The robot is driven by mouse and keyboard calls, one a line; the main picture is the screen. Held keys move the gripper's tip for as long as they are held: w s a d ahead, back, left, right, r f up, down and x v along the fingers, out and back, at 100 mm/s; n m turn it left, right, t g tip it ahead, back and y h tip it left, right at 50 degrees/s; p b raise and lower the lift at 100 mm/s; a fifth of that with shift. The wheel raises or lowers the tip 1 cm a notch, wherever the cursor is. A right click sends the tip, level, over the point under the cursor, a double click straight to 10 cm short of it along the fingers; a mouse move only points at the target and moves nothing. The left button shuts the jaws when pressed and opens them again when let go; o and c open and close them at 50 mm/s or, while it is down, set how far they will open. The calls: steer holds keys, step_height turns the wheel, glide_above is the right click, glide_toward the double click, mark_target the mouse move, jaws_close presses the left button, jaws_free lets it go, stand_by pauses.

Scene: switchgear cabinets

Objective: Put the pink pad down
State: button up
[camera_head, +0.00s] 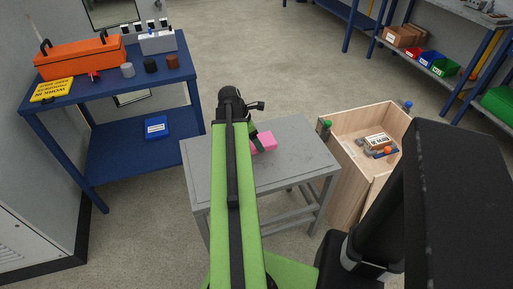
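The pink pad (265,142) shows as a small bright block just right of my green arm, over the grey table (300,160). My gripper (256,137) is at the pad's left side, mostly hidden behind the arm's end. A dark finger-like part overlaps the pad's left edge. I cannot tell whether the gripper is shut on the pad, or whether the pad touches the tabletop. The table's top is otherwise bare where it shows.
A blue bench (110,80) at the left carries an orange toolbox (80,54), a yellow sign (52,90) and small cylinders. A wooden crate (345,150) with small items stands right of the table. Blue shelves (440,70) stand at the far right. Open floor lies behind the table.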

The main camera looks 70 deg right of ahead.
step_height(320, 180, down, 4)
steer(key=b, duration=0.4)
steer(key=shift+f, duration=0.15)
steer(key=shift+r+p, duration=0.25)
steer(key=shift+p, duration=0.05)
steer(key=shift+f, duration=0.15)
steer(key=o, duration=1.3)
steer(key=shift+o, duration=0.2)
